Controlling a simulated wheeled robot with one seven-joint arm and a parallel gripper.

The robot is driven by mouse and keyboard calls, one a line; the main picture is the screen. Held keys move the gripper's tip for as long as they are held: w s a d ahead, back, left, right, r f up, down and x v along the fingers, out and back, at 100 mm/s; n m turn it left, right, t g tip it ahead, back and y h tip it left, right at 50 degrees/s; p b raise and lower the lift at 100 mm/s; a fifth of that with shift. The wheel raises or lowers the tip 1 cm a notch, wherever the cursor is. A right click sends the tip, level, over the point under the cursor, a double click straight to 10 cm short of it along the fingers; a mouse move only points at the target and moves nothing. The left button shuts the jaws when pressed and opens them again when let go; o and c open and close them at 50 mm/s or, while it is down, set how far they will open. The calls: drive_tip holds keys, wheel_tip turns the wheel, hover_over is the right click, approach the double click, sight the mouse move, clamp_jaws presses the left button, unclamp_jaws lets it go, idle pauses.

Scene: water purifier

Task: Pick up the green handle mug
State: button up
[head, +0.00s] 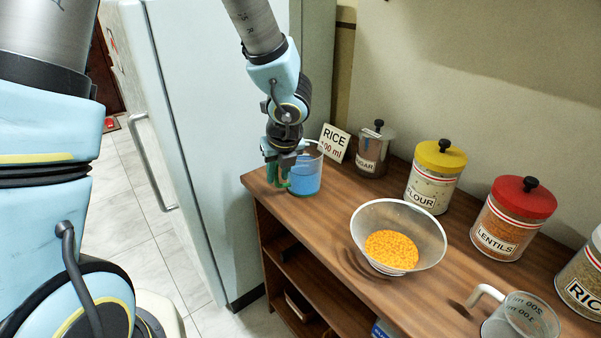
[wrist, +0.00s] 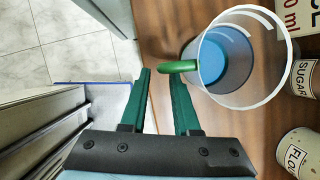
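The green handle mug is a clear cup with blue contents (head: 307,175), upright at the left end of the wooden counter. In the wrist view the mug (wrist: 236,62) is at the upper right, and its green handle (wrist: 180,67) points left. My gripper (head: 277,180) is at the mug's left side, pointing down. In the wrist view its two green fingers are apart, and the handle's outer end lies just ahead of the gap between the fingertips (wrist: 159,76). I cannot tell whether a finger touches the handle. In the head view my gripper hides the handle.
A "RICE 100 ml" card (head: 334,142) and a sugar jar (head: 371,155) stand close behind the mug. A colander (head: 428,243) with orange grains, flour (head: 434,178) and lentils (head: 509,220) jars, and a measuring cup (head: 522,318) are rightward. The fridge (head: 225,130) is left.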

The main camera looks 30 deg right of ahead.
sight(277, 175)
drive_tip(key=x, duration=0.3)
drive_tip(key=shift+w+f, duration=0.2)
drive_tip(key=shift+w, duration=0.1)
clamp_jaws()
drive_tip(key=shift+d+r, duration=0.1)
idle(1.1)
